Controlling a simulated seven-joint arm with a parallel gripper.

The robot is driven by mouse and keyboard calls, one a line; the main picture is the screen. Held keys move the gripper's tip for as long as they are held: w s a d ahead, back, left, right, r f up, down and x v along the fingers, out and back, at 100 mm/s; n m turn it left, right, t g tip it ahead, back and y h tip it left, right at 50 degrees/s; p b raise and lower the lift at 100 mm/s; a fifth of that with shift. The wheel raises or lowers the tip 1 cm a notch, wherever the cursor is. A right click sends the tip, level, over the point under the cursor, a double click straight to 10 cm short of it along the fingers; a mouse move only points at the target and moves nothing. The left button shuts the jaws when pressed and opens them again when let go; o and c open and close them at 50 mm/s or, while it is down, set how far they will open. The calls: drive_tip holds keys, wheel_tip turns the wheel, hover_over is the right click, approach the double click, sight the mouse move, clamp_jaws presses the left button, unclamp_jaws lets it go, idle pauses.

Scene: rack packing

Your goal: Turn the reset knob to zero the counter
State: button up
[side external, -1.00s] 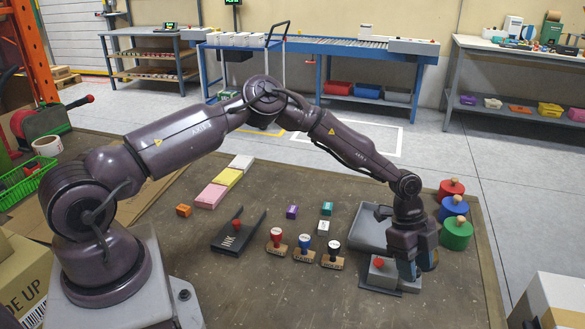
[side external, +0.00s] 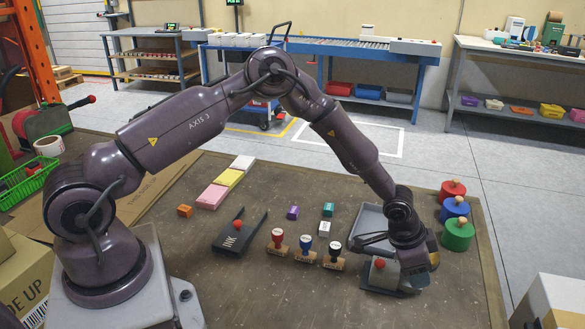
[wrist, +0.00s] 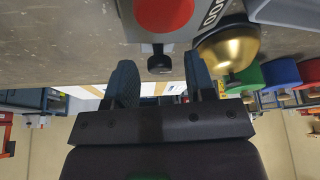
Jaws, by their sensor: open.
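The counter (side external: 381,276) is a small grey box with a red button (side external: 379,263) on top, at the front right of the bench. In the wrist view the red button (wrist: 163,14) is at the top edge. A small black knob (wrist: 159,62) sticks out of the counter's side. White digits (wrist: 213,12) show beside the button, partly cut off, and look like zeros. My gripper (wrist: 160,78) is open, its two dark fingers on either side of the knob in the picture. Contact cannot be told. In the side view my gripper (side external: 424,265) is low at the counter's right, its fingers partly hidden.
A gold dome (wrist: 228,46) sits close to the right finger in the wrist view. A grey tray (side external: 372,222) lies behind the counter. Red, blue and green (side external: 457,233) knobbed cylinders stand at the right edge. Several stamps (side external: 306,247) stand to the left.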

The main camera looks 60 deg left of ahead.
drive_tip(key=shift+d+n, duration=0.1)
drive_tip(key=shift+n, duration=0.7)
drive_tip(key=v, duration=1.2)
drive_tip(key=s+a+r+y, duration=0.1)
drive_tip(key=s+a+r, duration=0.2)
drive_tip(key=s, duration=0.3)
drive_tip(key=s+a+r+n+g+y, duration=0.1)
drive_tip(key=s+a+r, duration=0.2)
drive_tip(key=s+r, duration=0.1)
drive_tip(key=s+a+r+n+g+y, duration=0.1)
drive_tip(key=s+a+r, duration=0.2)
drive_tip(key=s, duration=0.4)
drive_tip(key=shift+s+a+r+y, duration=0.2)
drive_tip(key=shift+s+r+y, duration=0.1)
drive_tip(key=shift+r, duration=0.35)
